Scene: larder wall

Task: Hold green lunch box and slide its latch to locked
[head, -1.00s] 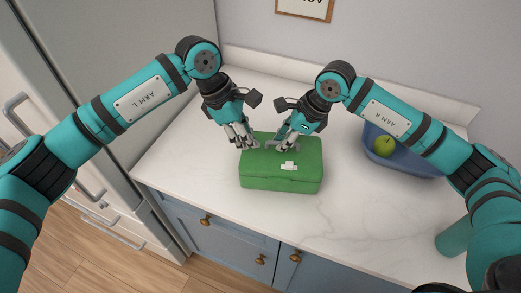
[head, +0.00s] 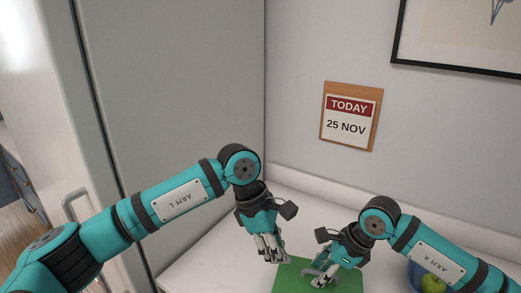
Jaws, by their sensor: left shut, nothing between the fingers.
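The green lunch box (head: 292,276) stands on the white counter at the bottom edge of the head view. Only its far part shows; the near part, with the white latch, is cut off by the frame. My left gripper (head: 276,260) is shut and empty, with its fingertips by the box's far left corner. My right gripper (head: 318,279) points down-left over the top of the box. Whether its fingers touch or grip anything is too unclear to tell.
A blue bowl (head: 413,276) with a green apple (head: 432,284) stands to the right on the counter, partly behind my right arm. A tall grey fridge (head: 170,90) is at left. A calendar (head: 349,117) and a framed picture (head: 455,67) hang on the wall.

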